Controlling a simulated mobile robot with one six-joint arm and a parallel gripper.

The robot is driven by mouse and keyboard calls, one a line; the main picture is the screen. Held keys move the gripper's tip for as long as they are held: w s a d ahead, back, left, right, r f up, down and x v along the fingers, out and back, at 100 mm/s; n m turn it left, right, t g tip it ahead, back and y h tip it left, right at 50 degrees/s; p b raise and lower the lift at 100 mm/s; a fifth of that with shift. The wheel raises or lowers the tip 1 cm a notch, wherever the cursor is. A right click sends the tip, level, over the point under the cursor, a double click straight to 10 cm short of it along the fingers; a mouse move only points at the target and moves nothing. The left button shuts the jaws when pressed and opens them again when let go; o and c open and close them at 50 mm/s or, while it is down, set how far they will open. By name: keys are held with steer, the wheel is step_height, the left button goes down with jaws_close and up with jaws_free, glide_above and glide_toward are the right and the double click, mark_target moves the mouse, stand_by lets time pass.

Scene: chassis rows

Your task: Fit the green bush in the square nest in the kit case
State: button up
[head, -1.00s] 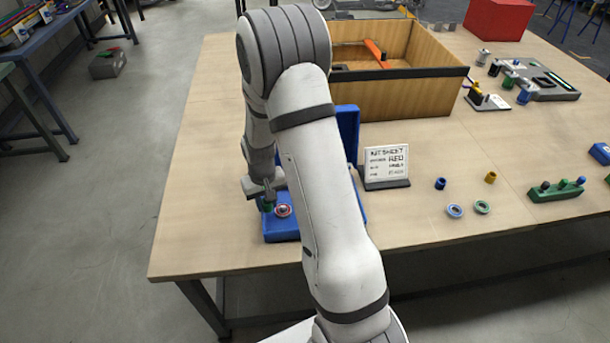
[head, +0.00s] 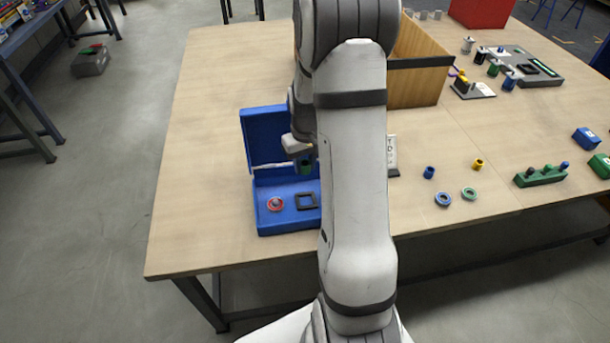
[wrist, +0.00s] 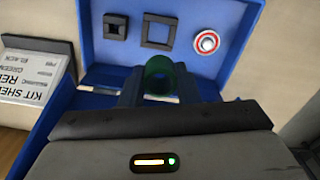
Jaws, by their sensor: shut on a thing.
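My gripper (head: 304,162) is shut on the green bush (wrist: 158,66), which shows as a dark green ring between the fingers (wrist: 159,86) in the wrist view. The open blue kit case (head: 262,222) stands at the table's left front. The bush is over the back right part of the case, apart from the nests. A larger black square nest (head: 307,201) shows empty; it also shows in the wrist view (wrist: 158,32). A smaller dark square nest (wrist: 115,27) is beside it. A red ringed round part (head: 275,204) sits in the case to the left of the larger square.
A kit sheet card (wrist: 32,72) stands beside the case, mostly hidden by my arm in the head view. A wooden box (head: 420,75) is behind. Blue (head: 429,172) and yellow (head: 478,164) bushes and two rings (head: 443,199) lie right. The table's left side is clear.

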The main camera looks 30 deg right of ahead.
steer(key=b, duration=0.2)
glide_toward(306, 202)
steer(key=shift+w+f+b, duration=0.1)
steer(key=shift+f+b, duration=1.45)
steer(key=shift+f, duration=0.6)
steer(key=shift+f+b, duration=0.1)
steer(key=shift+b, duration=0.25)
steer(key=shift+f+b, duration=0.6)
steer(key=shift+f, duration=0.15)
steer(key=shift+f, duration=0.1)
